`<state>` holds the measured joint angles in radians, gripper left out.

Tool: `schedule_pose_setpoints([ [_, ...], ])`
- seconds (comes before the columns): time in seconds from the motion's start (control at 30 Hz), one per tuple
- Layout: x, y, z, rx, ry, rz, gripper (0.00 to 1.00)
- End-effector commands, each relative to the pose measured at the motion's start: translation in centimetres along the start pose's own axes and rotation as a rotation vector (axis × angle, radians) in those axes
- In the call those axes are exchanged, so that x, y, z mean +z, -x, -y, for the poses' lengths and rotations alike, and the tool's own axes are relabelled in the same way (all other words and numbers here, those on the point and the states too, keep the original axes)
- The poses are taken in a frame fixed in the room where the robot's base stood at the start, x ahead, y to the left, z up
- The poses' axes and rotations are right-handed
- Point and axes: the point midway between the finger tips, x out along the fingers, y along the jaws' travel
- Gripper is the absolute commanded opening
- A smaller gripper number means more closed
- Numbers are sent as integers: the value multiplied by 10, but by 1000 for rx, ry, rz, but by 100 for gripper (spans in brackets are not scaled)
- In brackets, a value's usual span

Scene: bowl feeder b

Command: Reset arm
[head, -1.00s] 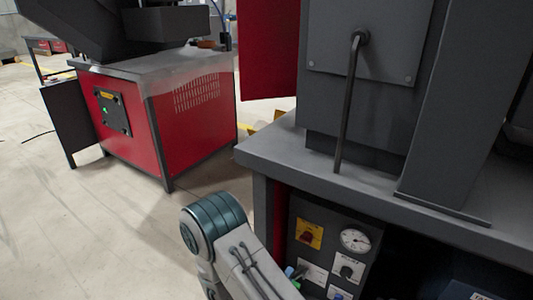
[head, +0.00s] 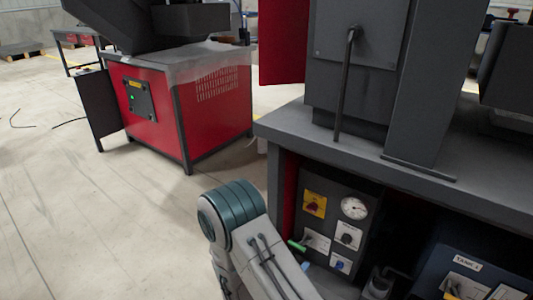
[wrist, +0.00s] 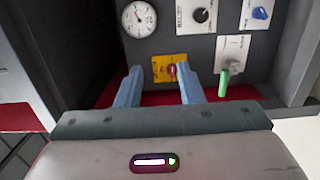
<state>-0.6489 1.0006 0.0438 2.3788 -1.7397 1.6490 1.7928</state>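My gripper (wrist: 160,73) shows in the wrist view with its two blue fingers apart and nothing between them. A green-handled lever (wrist: 223,84) is just right of the fingers. In the head view, my arm rises at the bottom centre, and the same panel (head: 322,262) stands behind it under the grey bench. The gripper is mostly hidden there behind my arm.
The grey bench (head: 290,128) carries a dark machine with a bent rod (head: 343,90). A round gauge (head: 354,208) is on the panel. A dark blue box labelled as a tank (head: 470,262) sits lower right. A red machine (head: 215,115) stands at the back left.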

Motion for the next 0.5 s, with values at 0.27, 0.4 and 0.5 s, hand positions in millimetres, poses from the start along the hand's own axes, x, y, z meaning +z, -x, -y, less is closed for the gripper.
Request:
schedule_pose_setpoints([
  [0.27,28,-17,-64,-20,29,190,35],
  [0.4,49,-24,-104,-54,46,317,35],
  [0.5,70,-27,-142,-102,54,436,35],
])
